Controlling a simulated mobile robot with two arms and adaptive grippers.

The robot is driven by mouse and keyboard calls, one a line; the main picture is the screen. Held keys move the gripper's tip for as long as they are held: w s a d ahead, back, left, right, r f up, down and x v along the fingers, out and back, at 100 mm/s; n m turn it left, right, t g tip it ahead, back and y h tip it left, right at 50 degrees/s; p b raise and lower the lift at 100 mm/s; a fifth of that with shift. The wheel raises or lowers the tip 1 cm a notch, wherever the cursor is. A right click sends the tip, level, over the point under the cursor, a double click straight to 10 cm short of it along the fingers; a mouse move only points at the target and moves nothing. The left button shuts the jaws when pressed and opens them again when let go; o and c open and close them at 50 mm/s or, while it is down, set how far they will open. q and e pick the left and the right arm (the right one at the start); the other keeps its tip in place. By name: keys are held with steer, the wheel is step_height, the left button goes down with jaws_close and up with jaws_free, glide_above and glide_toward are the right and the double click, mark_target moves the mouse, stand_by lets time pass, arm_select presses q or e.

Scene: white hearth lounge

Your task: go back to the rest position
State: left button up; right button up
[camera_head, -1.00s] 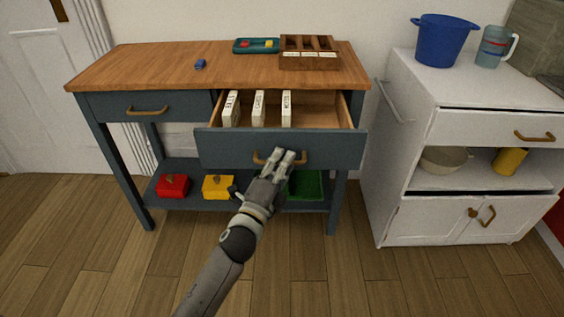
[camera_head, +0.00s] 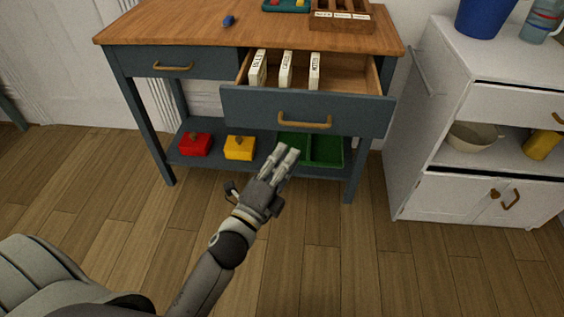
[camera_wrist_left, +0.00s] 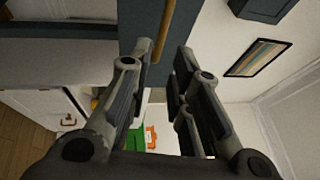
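My left gripper (camera_head: 282,157) is in front of the blue-grey table, below and in front of the open right drawer (camera_head: 300,108). Its fingers are apart and empty in the left wrist view (camera_wrist_left: 158,85). The drawer's brass handle (camera_head: 304,122) is clear of the fingers in the head view; it also shows beyond them in the wrist view (camera_wrist_left: 165,28). The drawer stands pulled out, with several white labelled upright cards or boxes (camera_head: 286,69) in it. My right gripper is not in view.
The left drawer (camera_head: 172,66) is shut. The lower shelf holds a red box (camera_head: 195,145), a yellow box (camera_head: 240,149) and a green divided tray (camera_head: 326,151). A white cabinet (camera_head: 450,194) stands at right. Wooden floor (camera_head: 330,255) in front is free.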

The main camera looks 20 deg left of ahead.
arm_select(q)
steer(key=shift+s+f, duration=0.1)
steer(key=shift+s, duration=0.45)
steer(key=shift+a, duration=0.15)
